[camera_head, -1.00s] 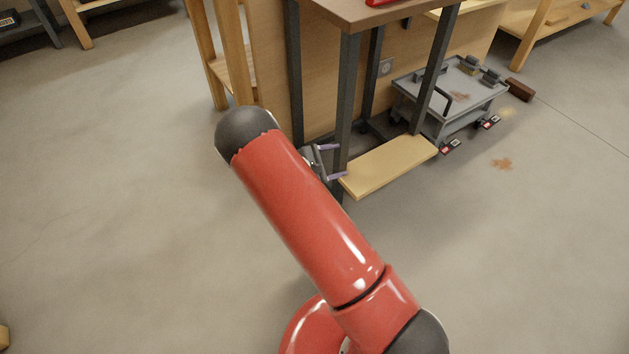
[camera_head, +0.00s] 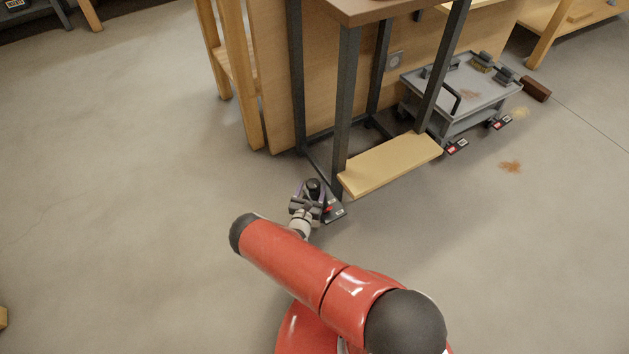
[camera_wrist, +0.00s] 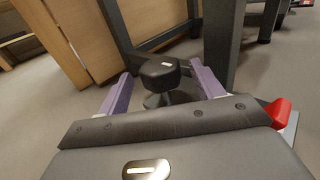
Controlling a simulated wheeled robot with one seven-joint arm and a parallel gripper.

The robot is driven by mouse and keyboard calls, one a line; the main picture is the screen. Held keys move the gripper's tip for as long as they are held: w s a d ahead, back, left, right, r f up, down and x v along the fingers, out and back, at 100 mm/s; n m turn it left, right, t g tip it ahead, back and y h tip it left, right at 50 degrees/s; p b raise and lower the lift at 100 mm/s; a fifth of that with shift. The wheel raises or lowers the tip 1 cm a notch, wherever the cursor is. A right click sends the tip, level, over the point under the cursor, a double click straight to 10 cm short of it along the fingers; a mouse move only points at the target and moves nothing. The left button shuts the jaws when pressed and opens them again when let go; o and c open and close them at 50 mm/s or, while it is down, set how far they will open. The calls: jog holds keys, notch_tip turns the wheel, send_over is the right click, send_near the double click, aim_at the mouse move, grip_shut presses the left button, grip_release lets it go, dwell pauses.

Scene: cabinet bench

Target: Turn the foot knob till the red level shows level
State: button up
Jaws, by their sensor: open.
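The foot knob (camera_wrist: 160,72) is dark and faceted, with a pale mark on top, in the wrist view. It stands on a flared metal foot near the floor, by a dark table leg (camera_wrist: 220,40). My gripper (camera_wrist: 161,69) is open, its purple fingers on either side of the knob; I cannot tell whether they touch it. In the head view my gripper (camera_head: 312,192) is low at the near left leg of the table (camera_head: 345,100). The red level is not visible in either current view, so its tilt cannot be read.
A yellowish board (camera_head: 390,165) lies low between the table legs, right of my gripper. A small red part (camera_wrist: 281,112) sits close beside the gripper at right. The floor at left is clear.

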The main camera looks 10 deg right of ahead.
aim_at(318, 184)
jog(key=shift+x, duration=2.3)
jog(key=shift+c, duration=0.5)
jog(key=c, duration=0.9)
jog(key=shift+b, duration=0.3)
jog(key=shift+f+m+g+h+b, duration=0.15)
jog(key=shift+m+g+h+b, duration=0.2)
jog(key=shift+h+b, duration=0.35)
